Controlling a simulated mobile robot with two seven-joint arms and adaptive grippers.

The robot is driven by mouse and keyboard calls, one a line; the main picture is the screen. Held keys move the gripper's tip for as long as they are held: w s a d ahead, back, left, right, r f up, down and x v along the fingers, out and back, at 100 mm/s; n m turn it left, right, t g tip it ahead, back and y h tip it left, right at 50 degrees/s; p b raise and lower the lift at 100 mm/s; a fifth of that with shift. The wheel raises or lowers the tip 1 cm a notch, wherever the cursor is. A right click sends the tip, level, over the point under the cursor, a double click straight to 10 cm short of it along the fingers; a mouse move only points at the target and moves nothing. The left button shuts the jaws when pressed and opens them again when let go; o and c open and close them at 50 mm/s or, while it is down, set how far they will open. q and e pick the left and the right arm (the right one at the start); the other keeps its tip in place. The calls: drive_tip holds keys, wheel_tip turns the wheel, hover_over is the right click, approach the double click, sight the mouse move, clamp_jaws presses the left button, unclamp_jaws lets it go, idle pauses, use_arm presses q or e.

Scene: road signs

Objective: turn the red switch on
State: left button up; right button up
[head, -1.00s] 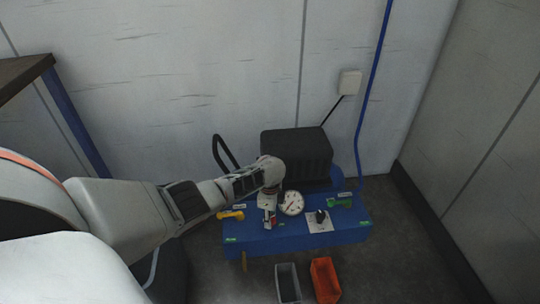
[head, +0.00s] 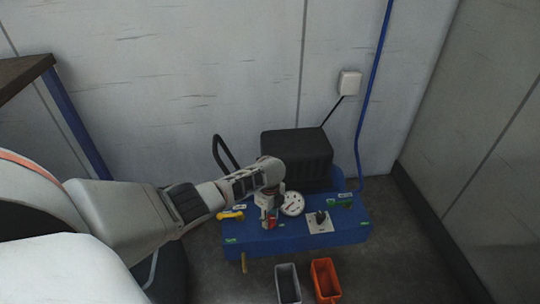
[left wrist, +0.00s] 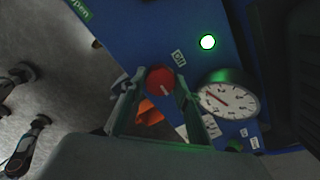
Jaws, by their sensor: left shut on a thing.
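The red switch (left wrist: 160,80) is a round red knob on a blue panel (left wrist: 130,35). In the left wrist view it sits between the fingertips of my left gripper (left wrist: 157,95), which is shut on it. In the head view my left gripper (head: 268,214) reaches down to the left part of the blue panel top (head: 290,238), and a bit of red shows at its tips. A green lamp (left wrist: 208,42) glows near the knob. An "Off" label (left wrist: 178,57) lies beside the knob. My right gripper is not in view.
A white round gauge (head: 292,203) is right of my gripper. A black knob on a white plate (head: 319,228), a yellow handle (head: 230,215) and a green handle (head: 340,203) are also on the panel. Grey (head: 287,282) and orange (head: 325,280) bins stand in front.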

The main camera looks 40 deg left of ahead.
sight(270, 218)
use_arm(q)
drive_tip(key=shift+s+f, duration=0.15)
drive_tip(key=o, duration=1.1)
drive_tip(key=shift+r, duration=0.2)
drive_tip(key=shift+r, duration=0.3)
wheel_tip(270, 218, up, 11)
drive_tip(key=shift+r, duration=0.1)
